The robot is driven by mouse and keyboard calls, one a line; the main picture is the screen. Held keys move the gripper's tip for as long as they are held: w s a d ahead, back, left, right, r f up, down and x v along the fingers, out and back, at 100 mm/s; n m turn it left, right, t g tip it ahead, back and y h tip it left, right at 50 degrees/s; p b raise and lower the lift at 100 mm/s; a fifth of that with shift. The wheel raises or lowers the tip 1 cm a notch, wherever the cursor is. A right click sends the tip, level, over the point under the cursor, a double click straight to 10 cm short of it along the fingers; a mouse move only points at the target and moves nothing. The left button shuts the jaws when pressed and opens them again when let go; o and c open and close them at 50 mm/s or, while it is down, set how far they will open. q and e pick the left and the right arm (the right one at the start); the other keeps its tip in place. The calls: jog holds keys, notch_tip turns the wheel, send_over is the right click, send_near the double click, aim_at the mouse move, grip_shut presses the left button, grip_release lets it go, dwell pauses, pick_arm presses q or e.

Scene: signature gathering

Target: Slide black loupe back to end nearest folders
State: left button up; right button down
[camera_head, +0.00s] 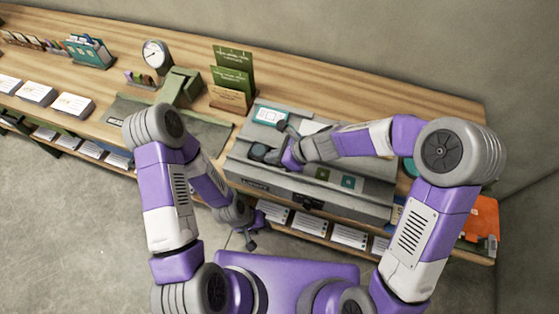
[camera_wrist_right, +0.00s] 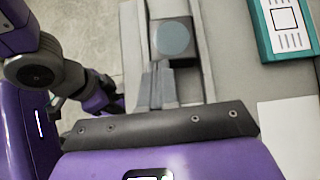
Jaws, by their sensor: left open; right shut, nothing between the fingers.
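The black loupe (camera_head: 259,153) sits at the left part of the grey station (camera_head: 240,176). In the right wrist view it is a dark block with a round grey-blue lens (camera_wrist_right: 173,38), in a channel between pale rails. My right gripper (camera_head: 279,158) is shut and empty, just right of the loupe; in its wrist view its fingers (camera_wrist_right: 161,70) point at the loupe's near side. I cannot tell whether they touch it. My left gripper (camera_head: 250,240) is open and empty, low in front of the counter. Green upright folders (camera_head: 232,70) stand behind the station's left end.
A teal-framed card (camera_head: 268,115) and a white card (camera_head: 313,127) lie on the station behind my right gripper. An orange folder (camera_head: 482,215) is at the far right. A dial clock (camera_head: 155,54) and card stacks (camera_head: 72,105) stand left. Shelves with cards (camera_head: 306,223) run below the counter.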

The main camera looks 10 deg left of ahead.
jog(key=shift+w+a, duration=0.15)
jog(key=shift+a, duration=0.1)
jog(key=shift+d, duration=0.25)
jog(key=d, duration=0.3)
jog(key=s+d+r, duration=0.1)
jog(key=shift+d+p, duration=0.15)
jog(key=shift+p, duration=0.2)
jog(key=p+v, duration=0.3)
jog(key=v, duration=0.5)
jog(key=shift+d+r, duration=0.2)
jog(key=shift+d, duration=0.1)
jog(key=shift+s, duration=0.1)
